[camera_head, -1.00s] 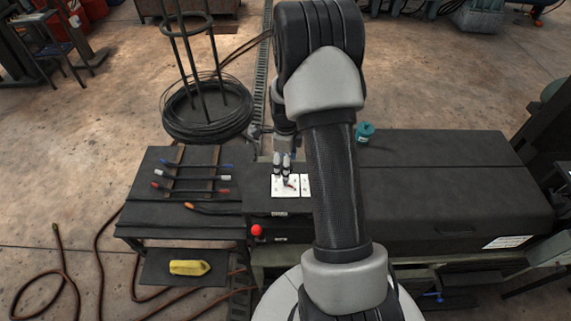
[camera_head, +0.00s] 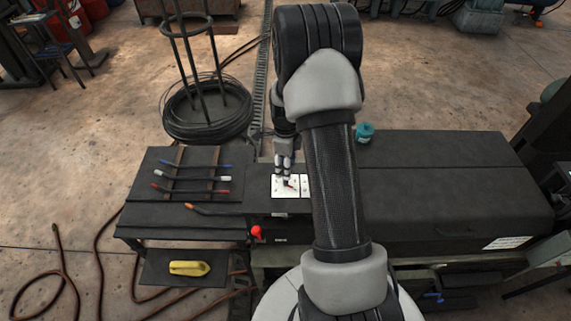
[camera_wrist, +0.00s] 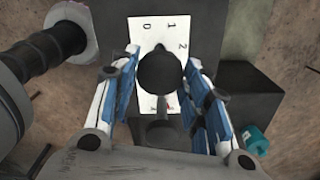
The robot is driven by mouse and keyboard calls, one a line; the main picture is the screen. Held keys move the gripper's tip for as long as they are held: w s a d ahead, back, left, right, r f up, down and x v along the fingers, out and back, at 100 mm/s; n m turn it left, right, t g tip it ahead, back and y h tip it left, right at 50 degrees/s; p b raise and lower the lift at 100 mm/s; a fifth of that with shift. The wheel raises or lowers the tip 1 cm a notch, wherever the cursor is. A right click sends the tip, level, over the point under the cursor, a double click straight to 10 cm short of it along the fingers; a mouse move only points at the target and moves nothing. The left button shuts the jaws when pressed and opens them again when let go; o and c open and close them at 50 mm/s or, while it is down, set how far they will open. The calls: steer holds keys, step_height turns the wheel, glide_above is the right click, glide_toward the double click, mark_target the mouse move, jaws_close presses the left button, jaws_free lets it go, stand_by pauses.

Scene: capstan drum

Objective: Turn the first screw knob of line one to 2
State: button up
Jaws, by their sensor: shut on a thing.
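A dark round knob (camera_wrist: 160,72) stands in front of a white plate (camera_wrist: 143,38) in the wrist view. The digits 0, 1 and 2 run along the plate's upper and right edge. My gripper (camera_wrist: 161,66) has its blue-and-white fingers on both sides of the knob and is shut on it. A second dark rounded shape (camera_wrist: 161,132) lies below the knob, between the fingers. Which digit the knob points to cannot be told. In the head view my gripper (camera_head: 284,168) is low over the white plate (camera_head: 277,193), and its fingers hide the knob there.
A rack with several coloured-tip rods (camera_head: 195,178) is left of the plate. A red ball handle (camera_head: 256,231) is at the bench front. A wire coil (camera_head: 207,125) stands behind.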

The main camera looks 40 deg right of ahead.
steer(key=shift+n, duration=0.4)
steer(key=shift+c, duration=0.4)
steer(key=n+b, duration=0.1)
steer(key=n, duration=0.3)
steer(key=shift+n, duration=0.3)
steer(key=n+b, duration=0.1)
steer(key=n, duration=0.5)
steer(key=n+b, duration=0.1)
steer(key=n, duration=0.5)
steer(key=shift+n, duration=0.4)
steer(key=n, duration=0.5)
steer(key=shift+b, duration=0.35)
steer(key=shift+n, duration=0.4)
steer(key=o, duration=1)
steer(key=shift+o, duration=0.2)
